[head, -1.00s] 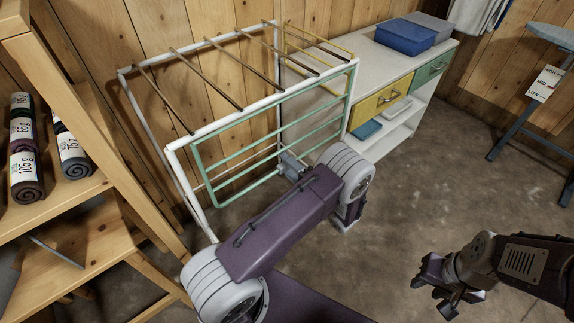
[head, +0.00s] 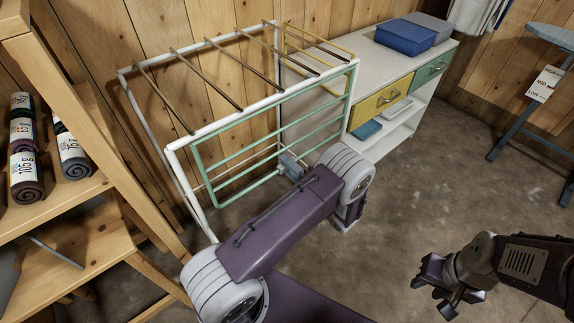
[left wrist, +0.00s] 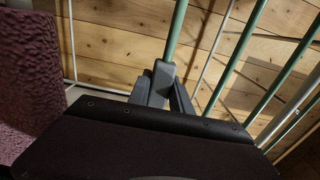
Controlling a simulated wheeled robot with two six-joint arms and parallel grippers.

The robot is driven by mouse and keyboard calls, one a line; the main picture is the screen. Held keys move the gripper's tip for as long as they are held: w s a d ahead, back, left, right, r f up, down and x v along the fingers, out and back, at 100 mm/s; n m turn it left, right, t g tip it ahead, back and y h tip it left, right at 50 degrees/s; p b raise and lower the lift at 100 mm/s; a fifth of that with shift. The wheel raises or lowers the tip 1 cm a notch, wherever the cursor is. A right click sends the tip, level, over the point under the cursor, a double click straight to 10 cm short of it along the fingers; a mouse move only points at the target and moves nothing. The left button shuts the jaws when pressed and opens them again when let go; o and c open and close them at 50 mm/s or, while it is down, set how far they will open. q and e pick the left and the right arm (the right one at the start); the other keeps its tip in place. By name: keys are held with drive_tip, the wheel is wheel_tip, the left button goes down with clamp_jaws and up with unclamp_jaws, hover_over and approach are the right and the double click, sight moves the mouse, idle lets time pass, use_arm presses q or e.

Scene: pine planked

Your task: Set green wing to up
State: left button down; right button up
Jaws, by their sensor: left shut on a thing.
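The green wing (head: 208,182) is a pale green barred frame on the front of the white drying rack (head: 262,102). It hangs down from the rack's top edge, close to the front legs. My left gripper (head: 290,165) is at the wing's lower bar and shut on it. In the left wrist view the gripper (left wrist: 161,84) has its fingers around a green bar (left wrist: 176,30). My forearm hides the wing's lower right part in the head view. My right gripper (head: 437,285) is empty, fingers apart, above the floor at the lower right.
The rack's yellow wing (head: 335,92) is at its far right. A white cabinet (head: 388,68) with yellow and green drawers and blue bins stands right of it. A wooden shelf (head: 95,120) with rolled towels is close on the left. Floor (head: 420,180) in front is clear.

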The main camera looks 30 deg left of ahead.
idle(0.7)
